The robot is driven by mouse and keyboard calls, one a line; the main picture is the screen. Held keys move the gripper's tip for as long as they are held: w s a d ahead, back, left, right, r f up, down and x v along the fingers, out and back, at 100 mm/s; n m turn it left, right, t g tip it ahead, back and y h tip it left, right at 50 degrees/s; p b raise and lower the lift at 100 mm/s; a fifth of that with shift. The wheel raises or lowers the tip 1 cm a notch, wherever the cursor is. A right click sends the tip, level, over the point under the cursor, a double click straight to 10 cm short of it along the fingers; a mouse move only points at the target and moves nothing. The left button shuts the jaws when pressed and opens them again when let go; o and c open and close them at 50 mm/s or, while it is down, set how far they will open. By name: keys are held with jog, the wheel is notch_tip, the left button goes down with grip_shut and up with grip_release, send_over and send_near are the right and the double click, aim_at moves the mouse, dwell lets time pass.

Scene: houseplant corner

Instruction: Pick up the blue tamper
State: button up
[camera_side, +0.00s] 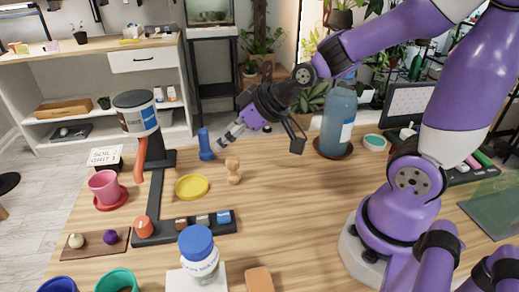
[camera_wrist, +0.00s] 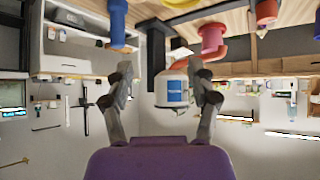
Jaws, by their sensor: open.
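The blue tamper (camera_side: 206,145) stands upright on the wooden table in the side view, near the far edge. It also shows in the upside-down wrist view (camera_wrist: 118,22), at the top left, beyond the fingertips. My gripper (camera_side: 225,140) is open and tilted down to the left, just right of the tamper. In the wrist view my gripper (camera_wrist: 163,85) has its fingers spread with nothing held between them. The tamper is outside the fingers, and I see no contact.
A small wooden figure (camera_side: 233,171) and a yellow dish (camera_side: 191,187) stand near the tamper. Left of it, a black stand (camera_side: 156,195) carries a tilted canister (camera_side: 136,113). A blue bottle (camera_side: 338,121) is at the right. Some table in front is clear.

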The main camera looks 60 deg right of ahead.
aim_at(207, 137)
jog(key=w+d+f+m+t, duration=0.1)
jog(key=w+d+f+t, duration=0.1)
jog(key=w+d+f+m+t+h, duration=0.1)
jog(key=w+d+f+t, duration=0.1)
jog(key=w+d+f, duration=0.1)
jog(key=shift+w+f+h, duration=0.2)
jog(key=shift+f+h, duration=0.1)
jog(key=shift+w+d+f+m, duration=0.1)
jog(key=shift+w+f+m, duration=0.1)
jog(key=shift+m, duration=0.1)
jog(key=shift+t, duration=0.3)
jog(key=x, duration=0.7)
jog(key=shift+d, duration=0.1)
grip_shut()
